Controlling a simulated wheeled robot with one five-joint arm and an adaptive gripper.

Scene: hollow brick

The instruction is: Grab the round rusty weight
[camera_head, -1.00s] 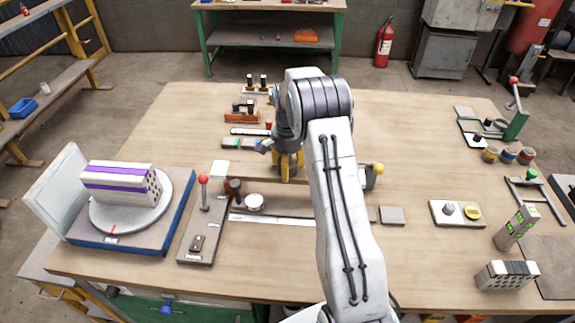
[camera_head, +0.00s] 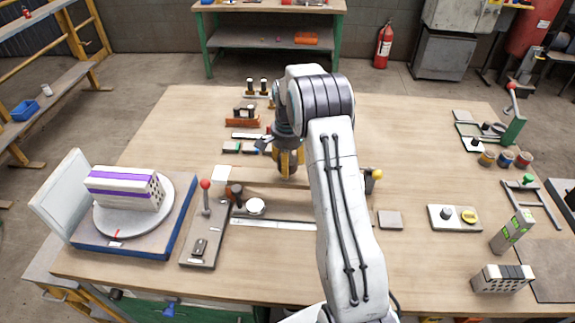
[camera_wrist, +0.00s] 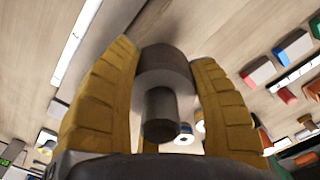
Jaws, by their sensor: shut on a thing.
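My gripper (camera_head: 289,163) is over the middle of the wooden table, its yellow fingers pointing down. In the wrist view my gripper (camera_wrist: 165,95) is shut on the round weight (camera_wrist: 166,64), one finger on each side. The weight is a dark grey-brown cylinder with a narrower knob facing the camera. In the head view the fingers and arm mostly hide it. I cannot tell whether it touches the table or hangs just above it.
A lever plate (camera_head: 204,232) and a turntable with a hollow brick (camera_head: 126,187) stand to the left. Blocks and small racks (camera_head: 242,121) lie behind the gripper. A long rail (camera_head: 270,223) lies in front. The back right of the table (camera_head: 400,125) is clear.

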